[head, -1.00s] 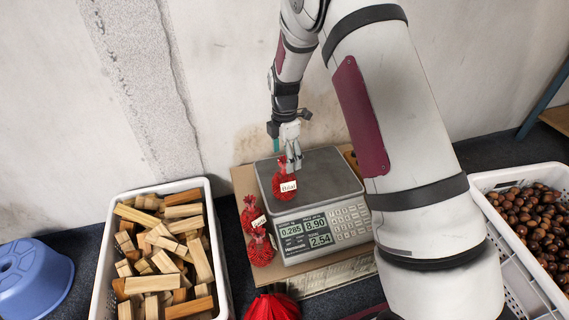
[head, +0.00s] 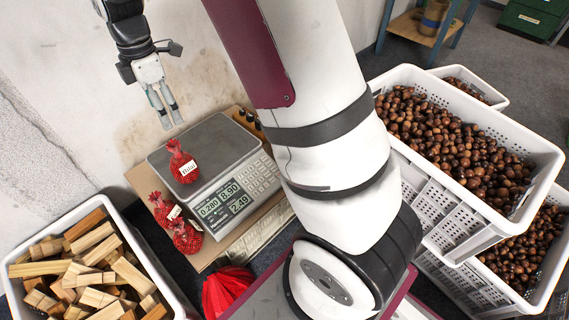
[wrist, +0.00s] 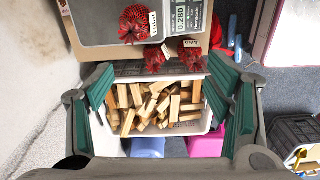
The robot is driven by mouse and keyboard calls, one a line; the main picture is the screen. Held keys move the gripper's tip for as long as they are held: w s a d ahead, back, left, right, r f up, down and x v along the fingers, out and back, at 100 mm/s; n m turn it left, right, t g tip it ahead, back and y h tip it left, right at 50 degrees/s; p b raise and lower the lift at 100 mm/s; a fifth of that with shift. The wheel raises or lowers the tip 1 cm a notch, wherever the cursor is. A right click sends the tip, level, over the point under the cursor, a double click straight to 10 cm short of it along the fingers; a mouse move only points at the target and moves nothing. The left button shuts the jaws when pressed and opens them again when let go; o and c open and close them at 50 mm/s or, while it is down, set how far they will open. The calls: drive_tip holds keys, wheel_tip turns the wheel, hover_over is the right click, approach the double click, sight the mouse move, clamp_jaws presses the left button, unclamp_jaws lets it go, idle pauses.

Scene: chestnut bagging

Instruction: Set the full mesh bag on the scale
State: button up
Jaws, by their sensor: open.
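A full red mesh bag (head: 182,163) with a white label stands on the left part of the scale's grey plate (head: 215,150). The scale (head: 240,195) has a lit display and a keypad. The bag also shows on the scale in the wrist view (wrist: 134,22). My gripper (head: 168,118) is open and empty, above and behind the scale and apart from the bag. In the wrist view its green-padded fingers (wrist: 165,98) stand wide apart with nothing between them.
Two more red mesh bags (head: 186,238) with labels sit beside the scale's left front edge. A white crate of wood blocks (head: 180,296) is at lower left. White crates (head: 545,160) of chestnuts stand at right. A red mesh pile (head: 226,290) lies in front of the scale.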

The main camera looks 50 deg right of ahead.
drive_tip(key=s+r+m, duration=0.5)
drive_tip(key=s+r, duration=0.4)
drive_tip(key=s, duration=0.1)
drive_tip(key=s+r+m, duration=0.1)
drive_tip(key=s+m, duration=0.5)
drive_tip(key=s, duration=0.8)
drive_tip(key=s+r+m, duration=0.2)
drive_tip(key=s+m, duration=0.4)
drive_tip(key=s, duration=0.9)
drive_tip(key=shift+s+r, duration=0.15)
drive_tip(key=shift+r, duration=0.1)
drive_tip(key=shift+r, duration=0.15)
wheel_tip(320, 180, up, 27)
drive_tip(key=t+p, duration=0.4)
drive_tip(key=p, duration=2.1)
drive_tip(key=shift+d+p, duration=0.3)
drive_tip(key=shift+p, duration=0.05)
